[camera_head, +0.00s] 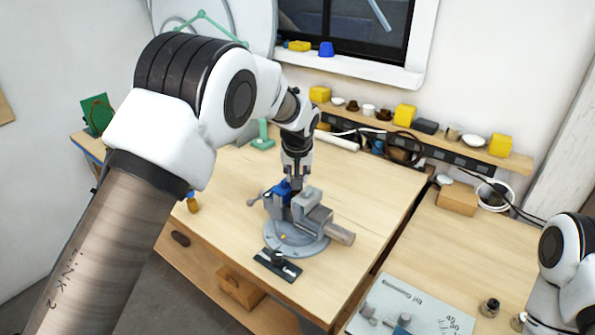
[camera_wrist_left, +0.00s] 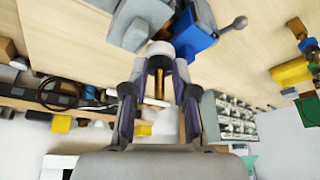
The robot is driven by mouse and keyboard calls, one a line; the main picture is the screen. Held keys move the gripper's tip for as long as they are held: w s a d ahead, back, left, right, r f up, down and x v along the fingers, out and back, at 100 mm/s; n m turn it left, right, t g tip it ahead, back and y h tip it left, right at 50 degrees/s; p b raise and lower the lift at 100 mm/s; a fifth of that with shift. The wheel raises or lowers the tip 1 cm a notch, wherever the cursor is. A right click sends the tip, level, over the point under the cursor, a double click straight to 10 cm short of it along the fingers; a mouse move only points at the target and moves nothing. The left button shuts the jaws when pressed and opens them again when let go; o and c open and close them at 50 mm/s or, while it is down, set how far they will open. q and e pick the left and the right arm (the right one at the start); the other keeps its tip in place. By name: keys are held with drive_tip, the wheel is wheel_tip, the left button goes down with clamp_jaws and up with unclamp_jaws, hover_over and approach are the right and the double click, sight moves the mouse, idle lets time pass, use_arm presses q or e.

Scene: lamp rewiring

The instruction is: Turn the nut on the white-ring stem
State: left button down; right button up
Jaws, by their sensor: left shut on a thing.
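My left gripper (camera_head: 294,184) points down over the grey vise (camera_head: 308,213). In the left wrist view my left gripper (camera_wrist_left: 159,66) is shut, its fingertips on either side of the nut (camera_wrist_left: 159,63) just by the white ring (camera_wrist_left: 160,47). A thin brass-coloured stem (camera_wrist_left: 159,86) runs between the fingers toward the palm. The stem stands at the vise jaws, beside a blue part (camera_wrist_left: 196,38) of the vise. In the head view the fingers hide the nut and ring. My right arm shows at the right edge, but its gripper is out of view.
The vise sits on a round grey base (camera_head: 296,243), with a black plate (camera_head: 277,264) in front. A shelf (camera_head: 470,150) with cups and yellow blocks runs along the back. A grey board (camera_head: 412,309) lies front right. The table left of the vise is mostly clear.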

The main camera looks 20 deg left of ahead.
use_arm(q)
drive_tip(key=shift+a+r+m+h+p, duration=0.15)
drive_tip(key=shift+m+h+p, duration=0.35)
drive_tip(key=shift+m+p, duration=0.45)
drive_tip(key=shift+a+m+h, duration=0.1)
drive_tip(key=shift+m+h, duration=0.2)
drive_tip(key=shift+m, duration=0.65)
drive_tip(key=shift+f+m, duration=0.25)
drive_tip(key=shift+m, duration=0.15)
drive_tip(key=shift+w+a+m+g+h+b, duration=0.15)
drive_tip(key=shift+m+h+b, duration=0.35)
drive_tip(key=shift+m, duration=0.45)
drive_tip(key=shift+s+a+m+g+h+b, duration=0.15)
drive_tip(key=shift+m+h+b, duration=0.3)
drive_tip(key=shift+m, duration=0.5)
drive_tip(key=shift+d, duration=0.1)
